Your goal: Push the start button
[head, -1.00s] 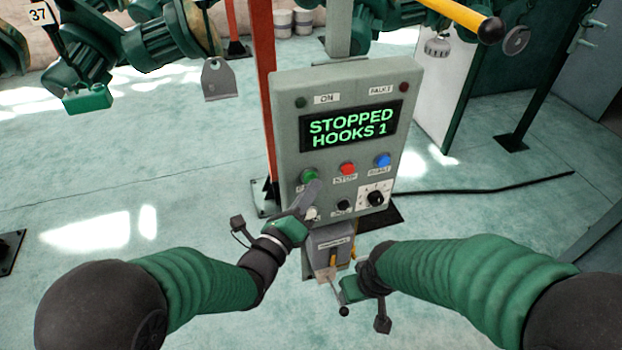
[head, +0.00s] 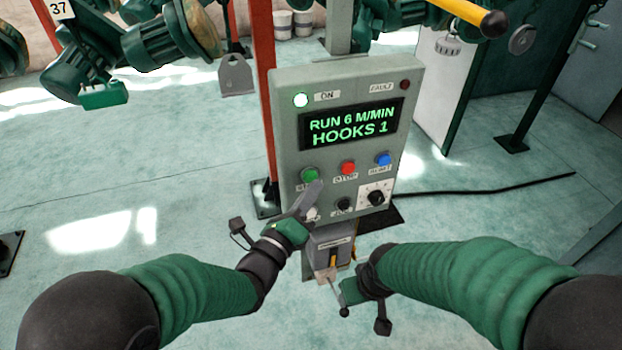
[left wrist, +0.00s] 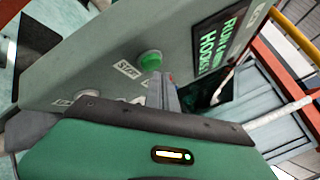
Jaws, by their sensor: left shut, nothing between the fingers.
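The grey control panel (head: 290,130) stands in front of me. Its green start button (head: 309,175) is at the left of the button row, and it also shows in the left wrist view (left wrist: 149,61) with its START label. The screen (head: 349,127) reads "RUN 6 M/MIN HOOKS 1", and the ON lamp (head: 301,100) is lit. My left gripper (head: 314,187) is shut and empty, its tip just below the green button; I see a small gap. My right gripper (head: 330,280) is low, by the box under the panel; its fingers are too small to read.
A red stop button (head: 348,168), a blue button (head: 383,159) and a black selector knob (head: 376,198) are close by on the panel. A red post (head: 263,90) stands behind it at left. Green hoist parts with a hanging hook plate (head: 237,76) are overhead.

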